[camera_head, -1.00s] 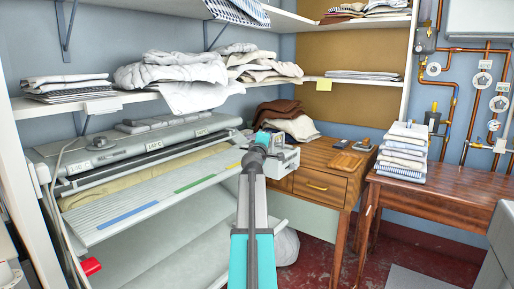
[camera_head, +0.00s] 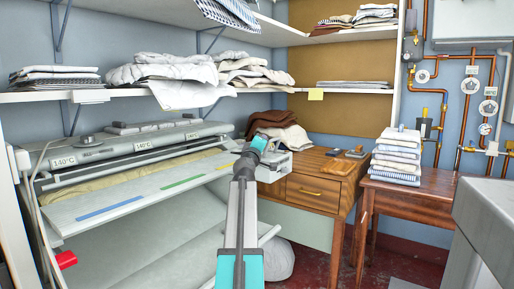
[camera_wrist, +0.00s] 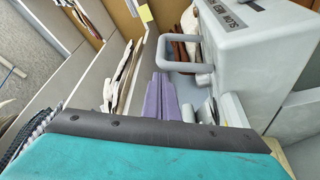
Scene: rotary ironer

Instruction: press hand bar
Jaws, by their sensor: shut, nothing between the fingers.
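The rotary ironer (camera_head: 130,150) stands at the left, with a long grey top cover, "140°C" labels and a pale feed board (camera_head: 135,205) with blue, green and yellow strips. In the wrist view a grey loop-shaped bar (camera_wrist: 191,42) sticks out from a grey control box (camera_wrist: 262,45) with a dark label; it looks like the hand bar. The box shows in the head view at the ironer's right end, partly behind my arm. My gripper (camera_head: 252,150) is in front of that end. Its purple-grey fingers (camera_wrist: 163,95) are shut and empty, appearing close to the bar; I cannot tell whether they touch.
Shelves with folded linen (camera_head: 165,72) hang above the ironer. A wooden desk (camera_head: 315,192) with a brown and cream cloth pile adjoins its right end. A folded stack (camera_head: 397,157) sits on a wooden table. A grey block (camera_head: 490,225) stands at the right. A red part (camera_head: 66,259) is lower left.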

